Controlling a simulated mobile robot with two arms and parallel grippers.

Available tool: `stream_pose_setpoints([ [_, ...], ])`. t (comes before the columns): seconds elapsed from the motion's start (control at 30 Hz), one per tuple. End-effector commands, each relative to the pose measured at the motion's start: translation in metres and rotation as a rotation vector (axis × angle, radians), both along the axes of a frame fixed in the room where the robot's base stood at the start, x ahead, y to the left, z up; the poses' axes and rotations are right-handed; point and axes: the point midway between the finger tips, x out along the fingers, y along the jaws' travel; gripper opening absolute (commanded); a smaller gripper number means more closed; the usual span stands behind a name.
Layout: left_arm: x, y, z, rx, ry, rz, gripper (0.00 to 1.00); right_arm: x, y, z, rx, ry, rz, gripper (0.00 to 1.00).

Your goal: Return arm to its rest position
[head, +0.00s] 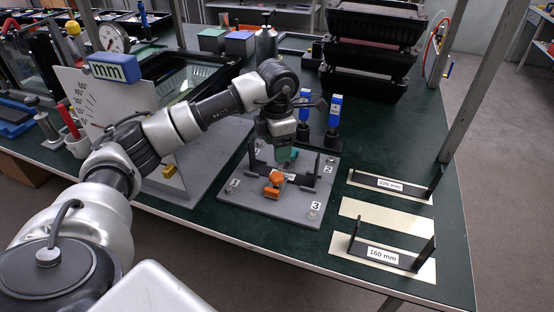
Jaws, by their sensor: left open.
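My left arm reaches in from the left across the green-topped table. Its gripper (284,157) points down over the grey numbered plate (305,218). A dark bracket (302,180) with upright ends lies on that plate. Orange pieces (274,185) sit on the plate just below the gripper. A small teal piece shows right at the fingertips; I cannot tell whether it belongs to the gripper. The gripper is open, and its fingers are small and partly hidden. My right gripper does not show.
Two blue-topped tools (333,117) stand just behind the plate. A 160 mm bracket (385,257) and another labelled bracket (390,187) lie at right, with a bare cream strip (388,217) between them. Black trays (372,55) are stacked behind. A white panel (110,105) stands left, and a metal post (488,70) rises at right.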

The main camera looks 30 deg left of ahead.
Motion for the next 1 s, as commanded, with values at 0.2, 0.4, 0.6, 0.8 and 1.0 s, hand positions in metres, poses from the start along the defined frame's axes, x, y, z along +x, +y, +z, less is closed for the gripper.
stream_pose_setpoints([
  [0.2,0.000,0.000,0.014,-0.001,-0.001,-0.001,0.64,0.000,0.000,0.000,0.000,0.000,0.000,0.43],
  [0.4,0.000,0.000,0.014,0.000,0.000,0.000,0.64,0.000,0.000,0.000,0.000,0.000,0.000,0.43],
  [0.6,0.000,0.000,0.014,0.000,0.000,0.000,0.64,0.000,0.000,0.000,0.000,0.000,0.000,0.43],
  [0.8,0.000,-0.009,0.009,-0.032,-0.007,-0.015,0.64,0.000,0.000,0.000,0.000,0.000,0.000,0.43],
  [1.0,-0.004,-0.084,-0.016,-0.321,-0.064,-0.099,0.64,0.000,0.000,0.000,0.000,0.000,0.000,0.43],
])
